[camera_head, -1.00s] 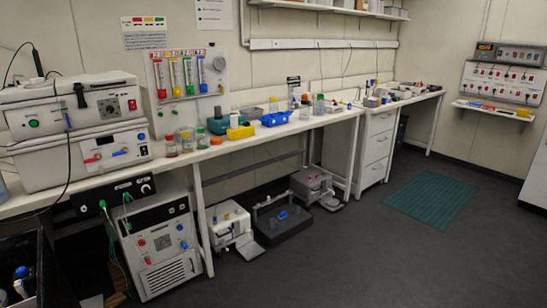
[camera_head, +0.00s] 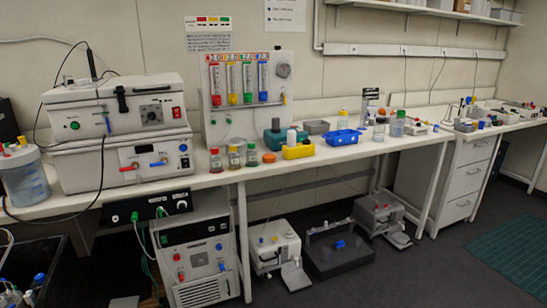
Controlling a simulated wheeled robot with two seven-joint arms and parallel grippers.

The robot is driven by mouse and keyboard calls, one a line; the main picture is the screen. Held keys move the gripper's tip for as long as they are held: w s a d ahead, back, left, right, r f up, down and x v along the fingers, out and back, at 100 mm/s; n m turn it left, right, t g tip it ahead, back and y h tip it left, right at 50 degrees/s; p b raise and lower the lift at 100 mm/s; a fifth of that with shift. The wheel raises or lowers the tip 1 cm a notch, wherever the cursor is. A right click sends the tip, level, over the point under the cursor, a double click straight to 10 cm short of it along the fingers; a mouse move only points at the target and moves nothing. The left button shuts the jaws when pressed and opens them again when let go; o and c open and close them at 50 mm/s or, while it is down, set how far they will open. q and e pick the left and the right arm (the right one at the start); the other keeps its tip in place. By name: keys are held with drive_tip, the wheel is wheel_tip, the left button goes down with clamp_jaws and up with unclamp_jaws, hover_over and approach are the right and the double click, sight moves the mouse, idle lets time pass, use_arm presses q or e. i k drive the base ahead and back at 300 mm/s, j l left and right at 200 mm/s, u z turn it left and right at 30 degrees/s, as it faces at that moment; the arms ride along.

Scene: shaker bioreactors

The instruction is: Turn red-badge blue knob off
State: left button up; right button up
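Neither of my grippers is in view. I cannot make out for certain which blue knob bears a red badge. The lower white bench unit (camera_head: 128,160) at the left has a red handle (camera_head: 130,167) and a blue handle (camera_head: 159,163) on its front. The floor unit (camera_head: 195,258) under the bench has small red and blue controls on its face. The flowmeter panel (camera_head: 220,117) on the bench has red, yellow, green and blue tubes. Any badges and knob positions are too small to read.
The long white bench (camera_head: 340,152) carries bottles, a yellow tray (camera_head: 298,151) and a blue tray (camera_head: 344,137). Several machines, including a dark-based one (camera_head: 340,262), stand on the floor beneath. Open dark floor lies at the right, with a green mat (camera_head: 515,248).

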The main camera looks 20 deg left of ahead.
sight(39, 278)
drive_tip(key=i+u, duration=0.2)
drive_tip(key=u, duration=0.25)
drive_tip(key=i+u, duration=0.15)
drive_tip(key=u, duration=0.3)
drive_tip(key=i+l+u, duration=0.15)
drive_tip(key=u, duration=0.35)
drive_tip(key=i+l+u, duration=0.15)
drive_tip(key=u, duration=0.3)
drive_tip(key=i+l+u, duration=0.2)
drive_tip(key=u, duration=0.3)
drive_tip(key=i+l+u, duration=0.25)
drive_tip(key=u, duration=0.2)
drive_tip(key=i+l+u, duration=0.15)
drive_tip(key=l+u, duration=0.35)
drive_tip(key=i+l+u, duration=0.1)
drive_tip(key=l+u, duration=0.2)
drive_tip(key=u, duration=0.15)
drive_tip(key=l+u, duration=0.35)
drive_tip(key=l, duration=0.4)
drive_tip(key=l+u, duration=0.35)
drive_tip(key=l, duration=0.4)
drive_tip(key=j+z, duration=0.3)
drive_tip(key=j, duration=0.35)
drive_tip(key=k+j+z, duration=0.1)
drive_tip(key=j+z, duration=0.25)
drive_tip(key=j, duration=0.3)
